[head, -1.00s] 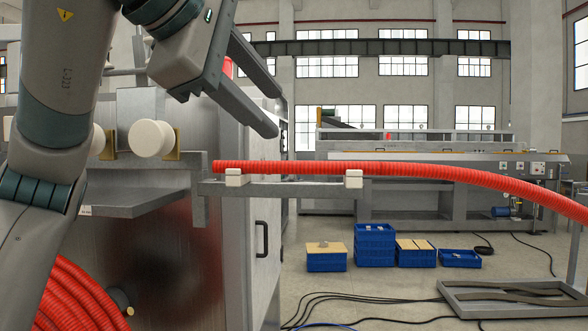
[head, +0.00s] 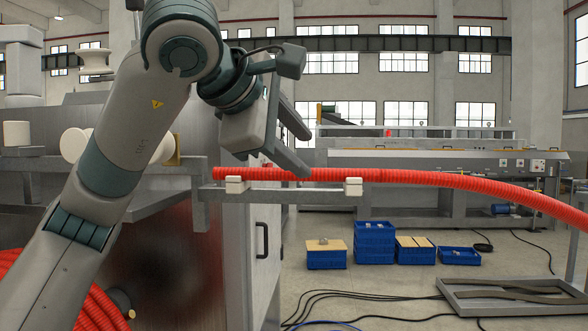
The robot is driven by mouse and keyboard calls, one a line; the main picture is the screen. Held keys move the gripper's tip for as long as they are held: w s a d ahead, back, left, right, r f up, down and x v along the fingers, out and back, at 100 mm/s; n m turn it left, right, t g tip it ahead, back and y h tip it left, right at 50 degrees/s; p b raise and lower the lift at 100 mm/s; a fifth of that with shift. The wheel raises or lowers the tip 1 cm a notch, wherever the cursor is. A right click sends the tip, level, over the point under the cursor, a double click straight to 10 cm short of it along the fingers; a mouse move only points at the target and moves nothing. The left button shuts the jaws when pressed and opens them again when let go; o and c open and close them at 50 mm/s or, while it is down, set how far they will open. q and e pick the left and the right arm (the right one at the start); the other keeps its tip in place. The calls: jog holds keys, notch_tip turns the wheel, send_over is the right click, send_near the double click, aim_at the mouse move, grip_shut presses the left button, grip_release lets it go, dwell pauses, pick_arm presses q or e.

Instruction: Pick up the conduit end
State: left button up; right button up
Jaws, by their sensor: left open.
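The red corrugated conduit (head: 420,178) runs across the head view, with its cut end (head: 217,174) at the left. Near that end it rests along a grey metal rail (head: 285,197) with two white guide blocks (head: 237,185). To the right it sags off toward the picture's edge. My left gripper (head: 308,158) is open and empty, its fingers pointing down to the right. It is over the conduit between the blocks, to the right of the cut end. The lower fingertip overlaps the conduit in the picture; I cannot tell if they touch. My right gripper is not in view.
A metal cabinet (head: 240,270) with white rollers (head: 74,145) stands at the left. More red conduit lies coiled (head: 95,310) at the lower left. Blue crates (head: 375,245), black cables and a grey frame (head: 515,295) are on the floor beyond.

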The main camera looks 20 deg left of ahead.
aim_at(320, 172)
pick_arm(q)
jog(key=x, duration=0.2)
jog(key=shift+w+f, duration=0.15)
jog(key=shift+w, duration=0.1)
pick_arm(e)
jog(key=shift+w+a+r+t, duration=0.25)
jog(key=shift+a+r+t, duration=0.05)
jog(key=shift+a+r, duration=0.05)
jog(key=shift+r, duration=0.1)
pick_arm(q)
jog(key=shift+w+d+f+p, duration=0.1)
jog(key=shift+w+f+p, duration=0.2)
jog(key=shift+w+p, duration=0.3)
jog(key=p+x, duration=0.1)
jog(key=x, duration=0.2)
jog(key=shift+w+f, duration=0.3)
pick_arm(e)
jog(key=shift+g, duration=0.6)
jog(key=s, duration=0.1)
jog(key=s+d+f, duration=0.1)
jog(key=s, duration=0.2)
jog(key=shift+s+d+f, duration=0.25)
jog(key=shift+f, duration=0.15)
pick_arm(q)
grip_shut()
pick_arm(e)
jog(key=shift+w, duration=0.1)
